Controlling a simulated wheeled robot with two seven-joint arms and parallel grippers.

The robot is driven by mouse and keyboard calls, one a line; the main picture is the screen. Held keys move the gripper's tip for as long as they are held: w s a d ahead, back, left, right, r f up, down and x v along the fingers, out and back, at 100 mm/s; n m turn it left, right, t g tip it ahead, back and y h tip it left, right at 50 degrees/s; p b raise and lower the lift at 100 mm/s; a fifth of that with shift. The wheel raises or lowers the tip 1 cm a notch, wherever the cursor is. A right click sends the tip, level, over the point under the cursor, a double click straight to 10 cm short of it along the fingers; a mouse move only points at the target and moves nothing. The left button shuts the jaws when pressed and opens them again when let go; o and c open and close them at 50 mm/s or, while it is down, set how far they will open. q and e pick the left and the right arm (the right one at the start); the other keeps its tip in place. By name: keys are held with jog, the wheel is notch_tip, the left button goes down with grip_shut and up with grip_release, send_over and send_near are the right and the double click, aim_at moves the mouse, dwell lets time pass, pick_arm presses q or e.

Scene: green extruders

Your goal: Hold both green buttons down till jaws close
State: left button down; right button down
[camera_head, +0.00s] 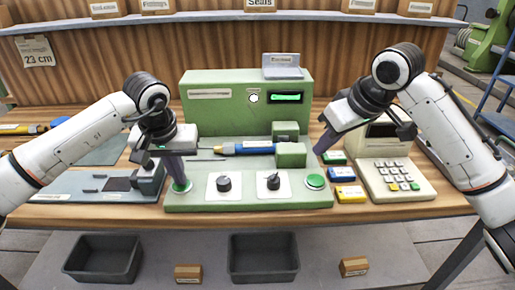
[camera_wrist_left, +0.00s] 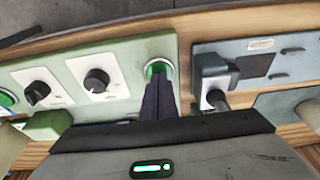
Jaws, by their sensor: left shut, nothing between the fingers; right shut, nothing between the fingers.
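The green machine (camera_head: 205,115) stands on the bench with a flat base and two green buttons at its front corners. My left gripper (camera_head: 180,180) is shut and points down at the left green button (camera_head: 182,188). In the left wrist view, its dark fingertips (camera_wrist_left: 159,85) overlap the left button (camera_wrist_left: 157,67); whether they press it I cannot tell. My right gripper (camera_head: 319,151) is shut, above and apart from the right green button (camera_head: 315,181). Two green jaw blocks (camera_head: 285,130) (camera_head: 291,156) stand apart, with a blue and yellow rod-like piece (camera_head: 246,148) by them.
Two black knobs (camera_head: 224,184) (camera_head: 273,181) sit between the buttons. A cream keypad device (camera_head: 398,182) and several coloured boxes (camera_head: 350,193) stand at the right. A grey fixture (camera_head: 95,186) lies at the left. Dark bins (camera_head: 103,258) are below the bench.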

pick_arm(q)
jog(key=shift+f, duration=0.1)
jog(key=w+v, duration=0.2)
jog(key=v, duration=0.6)
dwell(0.5)
jog(key=shift+s, duration=0.1)
